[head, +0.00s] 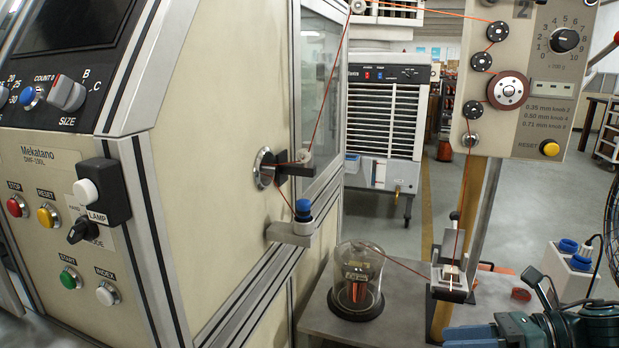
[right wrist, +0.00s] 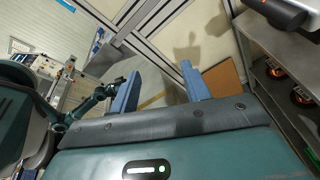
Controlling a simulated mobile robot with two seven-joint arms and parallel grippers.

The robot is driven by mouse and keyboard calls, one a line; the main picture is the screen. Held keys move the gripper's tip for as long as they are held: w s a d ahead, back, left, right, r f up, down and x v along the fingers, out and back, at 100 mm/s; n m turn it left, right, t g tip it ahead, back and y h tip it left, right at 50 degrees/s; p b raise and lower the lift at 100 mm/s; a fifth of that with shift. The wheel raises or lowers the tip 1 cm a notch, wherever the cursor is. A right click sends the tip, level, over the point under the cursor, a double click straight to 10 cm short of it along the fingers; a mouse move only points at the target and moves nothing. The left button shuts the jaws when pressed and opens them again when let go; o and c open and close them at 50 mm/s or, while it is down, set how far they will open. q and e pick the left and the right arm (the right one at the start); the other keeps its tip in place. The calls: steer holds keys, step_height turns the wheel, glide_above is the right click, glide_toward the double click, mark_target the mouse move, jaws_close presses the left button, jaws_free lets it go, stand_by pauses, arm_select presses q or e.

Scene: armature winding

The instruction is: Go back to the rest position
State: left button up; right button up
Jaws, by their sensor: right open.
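In the right wrist view my right gripper (right wrist: 158,88) is open. Its two blue fingers stand wide apart with nothing between them, above a patch of grey floor. My left gripper does not show clearly in either view.
The winding machine (head: 220,130) fills the left of the head view. An orange wire runs past a glass dome (head: 358,280) on a grey bench (head: 318,318) and up to a tension panel (head: 545,90). A metal shelf (right wrist: 270,45) stands at right in the wrist view.

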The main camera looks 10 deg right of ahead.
steer(key=a+f+m+t+h, duration=0.2)
steer(key=a+f+m+t, duration=0.3)
steer(key=a+f+m, duration=1.25)
steer(key=s+f+m+h, duration=0.3)
steer(key=s+m, duration=0.1)
steer(key=m, duration=0.7)
steer(key=s+f+m+g+h+p, duration=0.1)
steer(key=s+f+m+h, duration=0.2)
steer(key=m, duration=0.8)
steer(key=shift+s+d+h, duration=0.15)
steer(key=shift+s+h, duration=0.3)
steer(key=shift+h, duration=0.35)
steer(key=shift+f, duration=0.1)
